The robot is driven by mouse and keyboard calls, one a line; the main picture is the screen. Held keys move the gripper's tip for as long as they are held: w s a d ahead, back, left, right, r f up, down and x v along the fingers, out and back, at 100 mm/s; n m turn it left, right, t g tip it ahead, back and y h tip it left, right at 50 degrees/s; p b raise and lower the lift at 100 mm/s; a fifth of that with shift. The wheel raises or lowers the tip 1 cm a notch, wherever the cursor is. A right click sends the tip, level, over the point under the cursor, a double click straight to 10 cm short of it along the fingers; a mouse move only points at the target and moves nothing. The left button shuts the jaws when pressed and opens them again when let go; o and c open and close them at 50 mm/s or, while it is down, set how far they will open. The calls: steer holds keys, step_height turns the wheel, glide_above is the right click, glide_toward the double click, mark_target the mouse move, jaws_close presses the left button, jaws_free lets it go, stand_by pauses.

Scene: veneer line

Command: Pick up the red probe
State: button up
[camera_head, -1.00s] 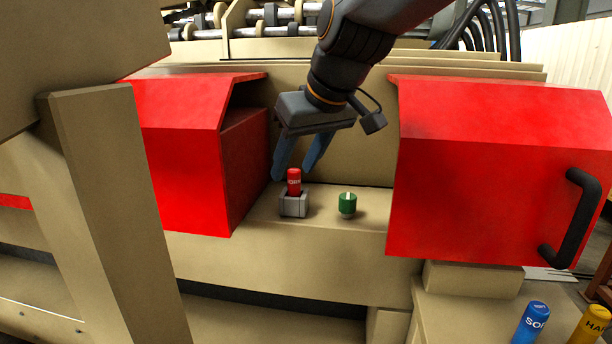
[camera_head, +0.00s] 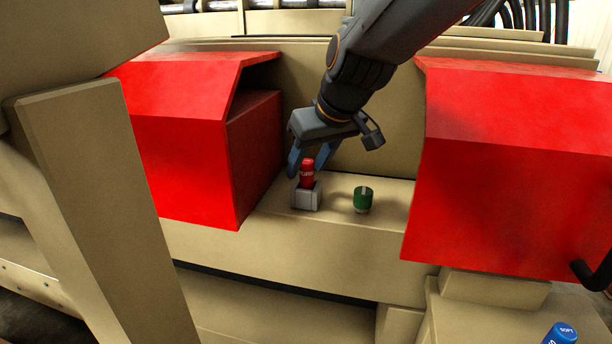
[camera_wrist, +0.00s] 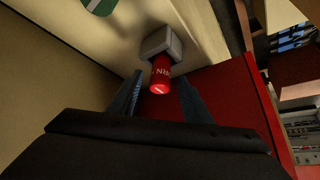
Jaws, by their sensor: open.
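The red probe (camera_head: 307,172) stands upright in a small grey holder (camera_head: 305,197) on the beige ledge. My gripper (camera_head: 312,165) is right at the probe, its blue fingers pointing down, one on the left of it and the other behind or to its right. In the wrist view the red probe (camera_wrist: 161,75) shows between the two open fingertips (camera_wrist: 160,92), with its grey holder (camera_wrist: 162,43) beyond. I see gaps between the fingers and the probe there.
A green knob (camera_head: 363,200) with a white mark stands right of the holder. Red housings flank the ledge on the left (camera_head: 185,165) and right (camera_head: 510,170). A blue cylinder (camera_head: 562,334) is at the lower right. A beige post (camera_head: 100,200) stands in the left foreground.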

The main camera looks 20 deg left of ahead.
steer(key=shift+w+a+f, duration=0.15)
steer(key=shift+a+f, duration=0.05)
steer(key=shift+f, duration=0.3)
jaws_close()
steer(key=shift+r, duration=0.1)
